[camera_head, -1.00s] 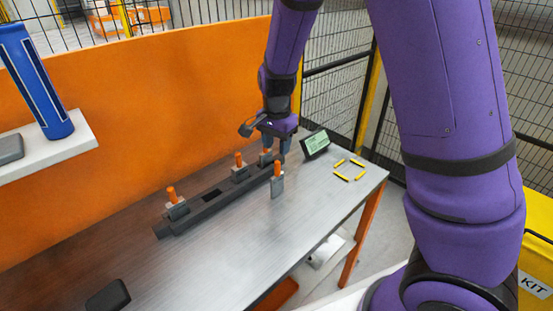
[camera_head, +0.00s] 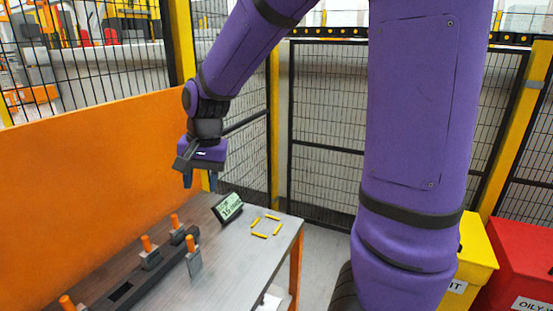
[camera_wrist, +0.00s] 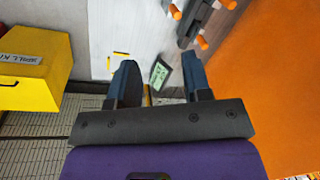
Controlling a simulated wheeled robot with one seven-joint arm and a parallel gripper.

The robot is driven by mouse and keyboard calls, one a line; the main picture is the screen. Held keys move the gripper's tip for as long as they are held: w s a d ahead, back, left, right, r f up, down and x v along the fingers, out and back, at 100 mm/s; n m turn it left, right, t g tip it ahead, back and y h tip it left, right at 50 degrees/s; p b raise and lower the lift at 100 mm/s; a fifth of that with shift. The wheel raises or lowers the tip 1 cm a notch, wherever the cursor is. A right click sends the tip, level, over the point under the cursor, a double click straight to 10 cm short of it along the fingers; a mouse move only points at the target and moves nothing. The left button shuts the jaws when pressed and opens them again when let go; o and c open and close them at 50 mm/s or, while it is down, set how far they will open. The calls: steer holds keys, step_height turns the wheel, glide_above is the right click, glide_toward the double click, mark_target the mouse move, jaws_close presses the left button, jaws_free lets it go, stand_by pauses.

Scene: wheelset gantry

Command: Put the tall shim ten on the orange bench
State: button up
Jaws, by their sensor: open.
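My gripper (camera_head: 199,182) is open and empty, raised above the far end of the bench (camera_head: 235,262). It also shows open in the wrist view (camera_wrist: 160,65). A grey shim with an orange knob (camera_head: 194,262) stands upright on the bench in front of the dark rack (camera_head: 120,291). More orange-knobbed grey pieces stand along the rack: one near its far end (camera_head: 174,222), one mid-rack (camera_head: 149,257), and one at the near end (camera_head: 68,303), cut by the frame. I cannot read which is ten. The bench has a grey metal top and orange legs.
A small display (camera_head: 228,207) and several yellow corner marks (camera_head: 260,235) are on the bench's far right, with bare top inside the marks. An orange panel (camera_head: 90,190) stands behind. Mesh fencing (camera_head: 325,120) and yellow (camera_head: 470,262) and red (camera_head: 520,265) bins are beyond.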

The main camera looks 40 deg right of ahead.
steer(key=s+d+r+n+t, duration=0.2)
steer(key=s+r, duration=0.3)
steer(key=s, duration=0.5)
steer(key=s+d+r+n+t+h, duration=0.1)
steer(key=s+r+n, duration=0.4)
steer(key=s, duration=0.5)
steer(key=shift+d+r+n+t+h, duration=0.2)
steer(key=shift+d+n+t+h, duration=0.1)
steer(key=shift+d+t, duration=0.3)
